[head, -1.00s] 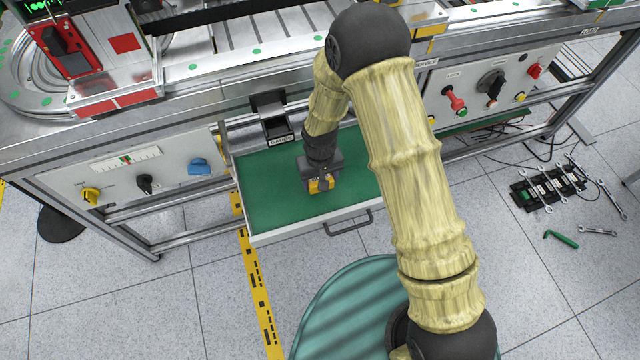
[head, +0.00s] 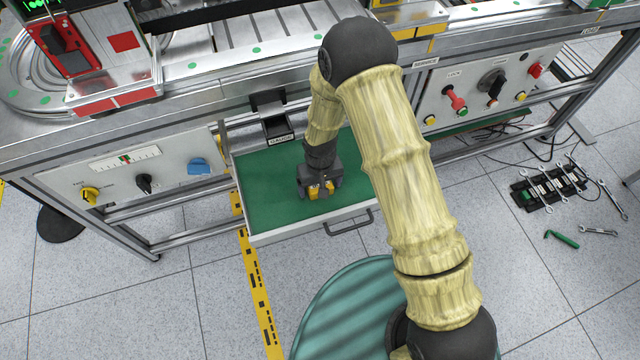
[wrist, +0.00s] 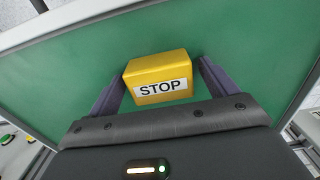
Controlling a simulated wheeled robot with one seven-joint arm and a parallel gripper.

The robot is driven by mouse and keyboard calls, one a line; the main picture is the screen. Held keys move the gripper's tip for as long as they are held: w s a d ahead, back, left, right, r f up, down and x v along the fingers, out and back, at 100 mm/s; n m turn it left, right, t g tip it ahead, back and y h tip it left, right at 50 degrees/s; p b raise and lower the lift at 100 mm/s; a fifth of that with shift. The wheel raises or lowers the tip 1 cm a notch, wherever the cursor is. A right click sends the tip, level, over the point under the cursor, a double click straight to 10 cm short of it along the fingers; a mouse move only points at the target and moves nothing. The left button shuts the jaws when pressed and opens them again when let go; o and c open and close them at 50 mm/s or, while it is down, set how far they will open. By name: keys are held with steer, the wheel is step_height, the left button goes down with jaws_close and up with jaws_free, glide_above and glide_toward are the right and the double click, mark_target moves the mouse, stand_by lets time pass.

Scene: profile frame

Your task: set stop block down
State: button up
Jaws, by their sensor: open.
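The yellow stop block (wrist: 158,70), with a white STOP label, is in the open green-lined drawer (head: 265,200). In the wrist view it sits between the two fingers of my gripper (wrist: 157,82). The fingers are spread, with a gap showing on each side of the block. In the head view my gripper (head: 321,190) is low over the drawer, right of its middle, and the block (head: 318,191) shows partly between the fingers. The block appears to rest on the green lining; its underside is hidden.
The drawer's front wall with its handle (head: 350,223) faces me. A dark gauge holder (head: 276,126) is behind the drawer. Control panels with knobs flank it. Most of the green lining left of my gripper is bare. Wrenches (head: 560,185) lie on the floor at right.

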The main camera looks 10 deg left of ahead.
step_height(320, 180, up, 12)
steer(key=p, duration=0.1)
steer(key=shift+r, duration=0.15)
stand_by(0.3)
stand_by(0.7)
steer(key=d+r+m+t, duration=0.1)
steer(key=d+r+m, duration=0.1)
steer(key=d+r, duration=0.45)
steer(key=d+r+m, duration=0.1)
steer(key=d+r, duration=0.3)
steer(key=d, duration=0.5)
steer(key=s+d+r+m, duration=0.1)
steer(key=s+d+r, duration=0.1)
steer(key=d, duration=0.3)
steer(key=s+d+r+m+t, duration=0.1)
steer(key=s+d+r+m, duration=0.1)
steer(key=s+d, duration=0.3)
steer(key=shift+d+r+t, duration=0.3)
steer(key=shift+d+r, duration=0.05)
